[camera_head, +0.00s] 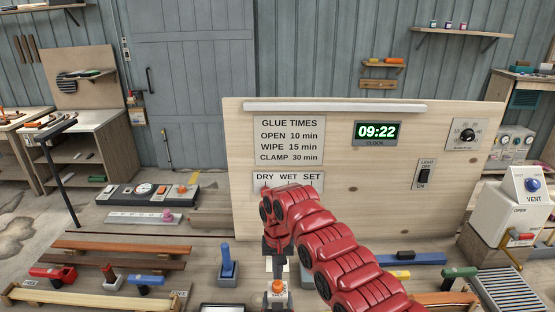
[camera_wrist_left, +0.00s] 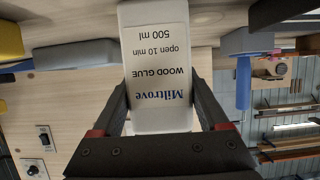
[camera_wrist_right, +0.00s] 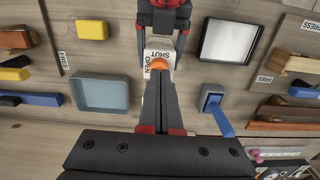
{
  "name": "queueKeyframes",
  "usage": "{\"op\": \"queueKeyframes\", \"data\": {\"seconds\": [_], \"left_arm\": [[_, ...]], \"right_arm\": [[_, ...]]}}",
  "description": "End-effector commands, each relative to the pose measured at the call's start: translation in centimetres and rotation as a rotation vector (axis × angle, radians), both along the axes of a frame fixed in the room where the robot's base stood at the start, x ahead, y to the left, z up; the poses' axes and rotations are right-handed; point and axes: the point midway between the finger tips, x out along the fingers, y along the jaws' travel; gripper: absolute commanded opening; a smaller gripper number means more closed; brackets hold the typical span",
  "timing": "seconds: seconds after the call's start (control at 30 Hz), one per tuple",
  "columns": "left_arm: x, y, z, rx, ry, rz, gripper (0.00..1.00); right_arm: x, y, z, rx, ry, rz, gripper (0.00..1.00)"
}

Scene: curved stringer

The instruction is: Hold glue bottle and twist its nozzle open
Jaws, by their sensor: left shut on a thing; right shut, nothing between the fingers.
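The white glue bottle (camera_wrist_left: 160,60), labelled Miltrove wood glue, is held between the fingers of my left gripper (camera_wrist_left: 158,88). In the right wrist view, the bottle's top (camera_wrist_right: 160,50) carries OPEN and SHUT marks and an orange nozzle (camera_wrist_right: 158,64). The nozzle (camera_head: 277,287) also shows at the bottom of the head view. My right gripper (camera_wrist_right: 158,76) is shut and empty, its fingertips close by the nozzle; whether they touch it I cannot tell. In the head view, my right arm hides part of the bench, and most of my left arm is out of view.
A blue-handled tool in a grey block (camera_wrist_right: 212,98) stands beside the bottle. A grey tray (camera_wrist_right: 100,92), a dark-rimmed tray (camera_wrist_right: 230,40) and a yellow block (camera_wrist_right: 92,27) lie around it. A wooden panel (camera_head: 340,200) with a clock and glue times stands behind.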

Motion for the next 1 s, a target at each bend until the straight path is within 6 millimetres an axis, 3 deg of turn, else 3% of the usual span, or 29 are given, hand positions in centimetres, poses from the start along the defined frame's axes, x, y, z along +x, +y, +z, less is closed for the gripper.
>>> {"op": "queueKeyframes", "data": {"seconds": [0.2,0.7,1.0], "left_arm": [[0.0,0.1,-0.1,0.002,0.003,0.001,0.00],[0.0,0.1,-0.1,0.002,0.003,0.001,0.00],[0.0,0.1,-0.1,0.002,0.002,0.001,0.00]], "right_arm": [[0.0,0.0,2.4,0.001,0.001,0.000,0.00],[0.4,0.2,3.6,-0.001,-0.004,0.002,0.00],[0.2,0.2,1.8,-0.002,0.004,0.000,0.00]]}}
